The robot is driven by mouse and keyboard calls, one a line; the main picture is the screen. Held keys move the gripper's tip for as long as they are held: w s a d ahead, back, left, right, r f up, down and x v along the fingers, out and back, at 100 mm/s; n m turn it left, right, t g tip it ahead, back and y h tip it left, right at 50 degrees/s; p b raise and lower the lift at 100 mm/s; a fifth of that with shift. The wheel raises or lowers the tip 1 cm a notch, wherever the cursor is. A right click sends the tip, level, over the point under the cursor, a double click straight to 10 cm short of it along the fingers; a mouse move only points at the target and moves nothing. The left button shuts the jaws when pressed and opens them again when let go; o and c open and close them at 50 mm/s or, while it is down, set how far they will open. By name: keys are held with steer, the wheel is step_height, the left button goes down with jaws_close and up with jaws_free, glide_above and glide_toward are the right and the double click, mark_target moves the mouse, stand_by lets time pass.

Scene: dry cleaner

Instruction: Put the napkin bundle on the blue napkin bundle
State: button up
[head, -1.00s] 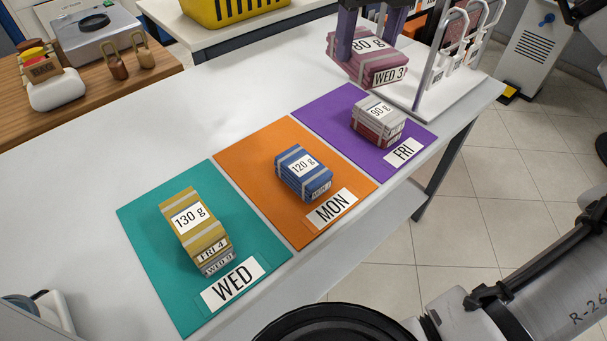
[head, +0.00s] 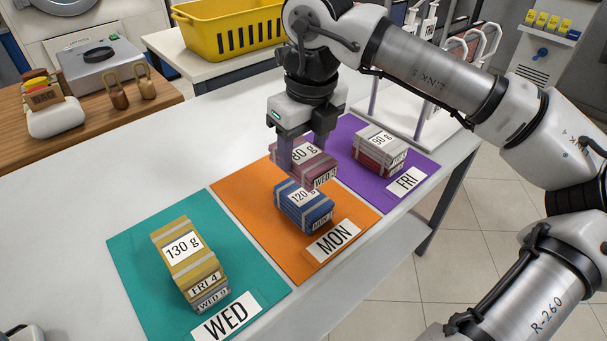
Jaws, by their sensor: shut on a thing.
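My gripper (head: 303,163) is shut on a pink napkin bundle (head: 316,168) labelled 80 g and WED 3. The bundle is held just behind and above the blue napkin bundle (head: 305,212), overlapping its back edge in the picture; I cannot tell whether the two touch. The blue bundle, labelled 120 g, lies on the orange mat (head: 268,240) marked MON. The fingers hide part of the pink bundle's label and sides.
A yellow bundle (head: 184,247) sits on another on the teal WED mat (head: 130,258). A grey bundle (head: 381,143) sits on a reddish one on the purple FRI mat (head: 424,169). A white rack stands at the back right. The table's left part is clear.

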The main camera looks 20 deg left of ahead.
mark_target(310, 158)
steer(key=shift+f, duration=3.2)
steer(key=shift+f, duration=0.1)
steer(key=shift+f, duration=0.1)
steer(key=o, duration=1)
steer(key=r, duration=0.8)
steer(key=d+r, duration=0.1)
steer(key=r, duration=0.3)
steer(key=shift+s+d+r, duration=0.1)
steer(key=shift+s+r, duration=0.05)
steer(key=shift+s, duration=0.25)
